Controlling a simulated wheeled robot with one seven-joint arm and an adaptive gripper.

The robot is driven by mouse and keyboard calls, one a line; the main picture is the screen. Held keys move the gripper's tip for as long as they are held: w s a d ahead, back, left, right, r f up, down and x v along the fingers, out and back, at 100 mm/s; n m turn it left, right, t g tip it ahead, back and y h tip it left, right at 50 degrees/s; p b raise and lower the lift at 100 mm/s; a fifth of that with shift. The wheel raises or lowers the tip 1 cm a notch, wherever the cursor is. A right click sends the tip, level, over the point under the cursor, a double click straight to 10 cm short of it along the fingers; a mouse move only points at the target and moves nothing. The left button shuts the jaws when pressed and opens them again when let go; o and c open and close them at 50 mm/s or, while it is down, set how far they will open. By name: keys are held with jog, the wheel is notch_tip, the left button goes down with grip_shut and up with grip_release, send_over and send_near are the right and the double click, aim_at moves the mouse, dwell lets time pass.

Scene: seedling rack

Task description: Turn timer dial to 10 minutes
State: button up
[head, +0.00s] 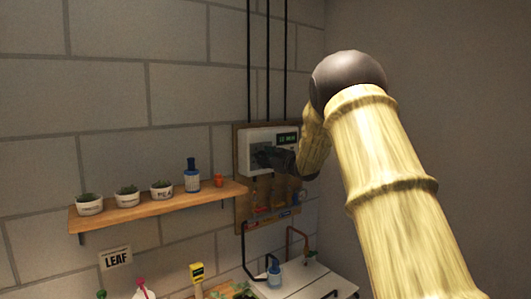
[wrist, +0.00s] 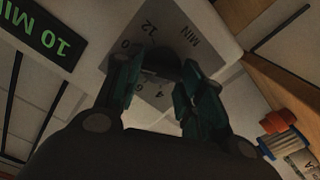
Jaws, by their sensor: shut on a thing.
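The white timer box (head: 257,139) is mounted on a wooden board on the wall. Its dark display (head: 287,138) has green text too small to read surely in the head view. In the wrist view the display (wrist: 45,36) reads "10 MI", cut off at the edge. The grey dial plate (wrist: 182,30) shows 12, MIN, 6 and 4. The dark timer dial (wrist: 160,60) sits between the fingers of my gripper (wrist: 160,75), which is shut on it. In the head view my gripper (head: 272,157) covers the dial. The dial's pointer is hidden.
A wooden shelf (head: 150,213) left of the timer holds several potted seedlings, a blue bottle (head: 192,176) and a small orange item (head: 219,180). A white worktop (head: 310,282) with bottles lies lower down.

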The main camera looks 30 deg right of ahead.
jog(key=m+p, duration=0.1)
jog(key=m, duration=0.1)
jog(key=shift+d+f+m+p, duration=0.15)
jog(key=shift+m+p, duration=0.2)
jog(key=shift+m, duration=0.05)
jog(key=shift+f, duration=0.1)
jog(key=o, duration=1)
jog(key=shift+d, duration=0.15)
jog(key=s, duration=0.8)
jog(key=s+d, duration=0.1)
jog(key=s, duration=0.3)
